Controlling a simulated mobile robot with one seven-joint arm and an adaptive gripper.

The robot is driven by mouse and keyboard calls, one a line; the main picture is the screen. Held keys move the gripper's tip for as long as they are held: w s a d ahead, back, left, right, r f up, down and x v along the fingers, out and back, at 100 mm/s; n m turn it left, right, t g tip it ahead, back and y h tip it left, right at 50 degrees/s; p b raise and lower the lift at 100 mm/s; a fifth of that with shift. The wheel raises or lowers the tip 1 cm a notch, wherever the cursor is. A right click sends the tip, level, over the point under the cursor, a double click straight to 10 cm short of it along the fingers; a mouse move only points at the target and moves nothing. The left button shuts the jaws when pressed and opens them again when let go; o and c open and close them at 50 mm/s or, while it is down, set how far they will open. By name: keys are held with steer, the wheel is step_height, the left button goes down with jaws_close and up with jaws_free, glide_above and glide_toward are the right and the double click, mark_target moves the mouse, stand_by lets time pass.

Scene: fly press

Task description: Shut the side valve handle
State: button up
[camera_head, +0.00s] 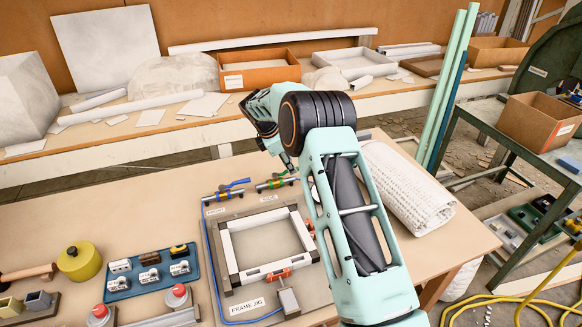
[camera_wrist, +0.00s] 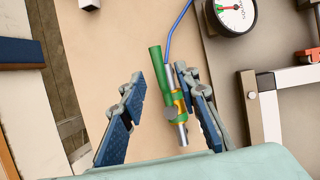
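The side valve (camera_head: 275,183) sits at the back edge of the fixture board, by a small label. In the wrist view the valve body (camera_wrist: 178,103) is green and yellow with a metal end, and its green handle (camera_wrist: 157,66) lies roughly along the body, on its left. My gripper (camera_wrist: 160,78) is open, with one blue-padded finger left of the handle and the other right of the valve body. Both lie between the fingers in the picture; I cannot tell whether the right finger touches the body. In the head view my gripper (camera_head: 289,164) is partly hidden by my arm.
A second valve with a blue handle (camera_head: 232,184) is just left of the side valve. A white frame (camera_head: 229,245) lies on the board. A dial gauge (camera_wrist: 232,12) and blue hose (camera_wrist: 169,40) are close by.

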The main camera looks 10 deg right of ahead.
steer(key=shift+x, duration=1.3)
steer(key=shift+c, duration=0.6)
jaws_close()
